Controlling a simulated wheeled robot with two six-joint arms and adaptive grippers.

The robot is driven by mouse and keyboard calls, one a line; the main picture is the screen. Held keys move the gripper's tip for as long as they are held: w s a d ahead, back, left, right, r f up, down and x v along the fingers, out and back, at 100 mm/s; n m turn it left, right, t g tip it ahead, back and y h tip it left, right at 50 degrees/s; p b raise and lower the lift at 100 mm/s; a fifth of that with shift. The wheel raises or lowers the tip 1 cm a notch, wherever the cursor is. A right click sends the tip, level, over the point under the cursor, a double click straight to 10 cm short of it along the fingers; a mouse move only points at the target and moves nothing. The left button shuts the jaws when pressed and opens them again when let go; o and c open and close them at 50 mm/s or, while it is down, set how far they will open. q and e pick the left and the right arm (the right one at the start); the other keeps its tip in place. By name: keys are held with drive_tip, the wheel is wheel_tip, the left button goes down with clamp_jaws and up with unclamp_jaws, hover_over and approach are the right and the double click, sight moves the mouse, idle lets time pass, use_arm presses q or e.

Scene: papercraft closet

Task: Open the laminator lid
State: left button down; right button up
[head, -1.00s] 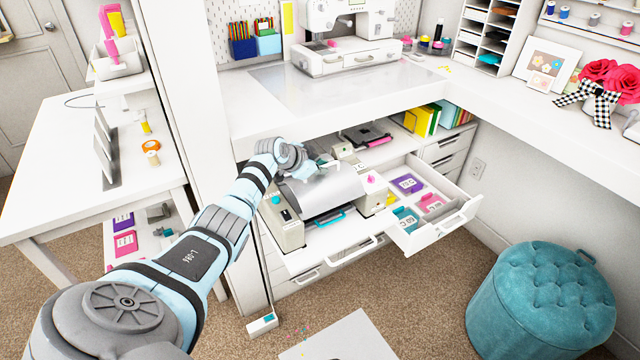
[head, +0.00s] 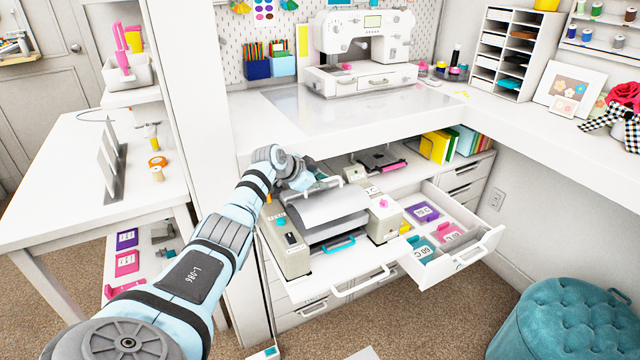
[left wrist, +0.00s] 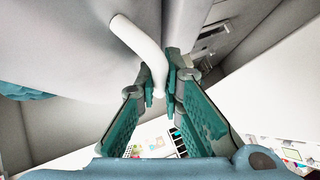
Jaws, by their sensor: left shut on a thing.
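The laminator is a cream and grey machine (head: 290,250) on the pulled-out shelf below the counter. Its curved grey lid (head: 332,208) is raised and tilted over the body, with a dark opening below its front edge. My left gripper (head: 318,180) is behind the lid at its upper edge. In the left wrist view, a bent white handle (left wrist: 148,50) runs from the grey lid down between the fingertips (left wrist: 160,88), and the gripper is shut on it. The handle shows only partly in the head view. My right gripper is in neither view.
An open drawer (head: 490,243) with labelled cartridges stands right of the laminator. The white counter (head: 345,113) overhangs behind it. A white side panel (head: 197,90) rises close to my left arm. A teal ottoman (head: 565,325) stands on the floor at right.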

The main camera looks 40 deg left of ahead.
use_arm(q)
drive_tip(key=shift+w+r, duration=0.1)
drive_tip(key=shift+r, duration=0.15)
drive_tip(key=c, duration=2)
unclamp_jaws()
drive_tip(key=shift+d, duration=0.1)
drive_tip(key=shift+s+r, duration=0.25)
drive_tip(key=shift+s, duration=0.2)
drive_tip(key=v, duration=1.1)
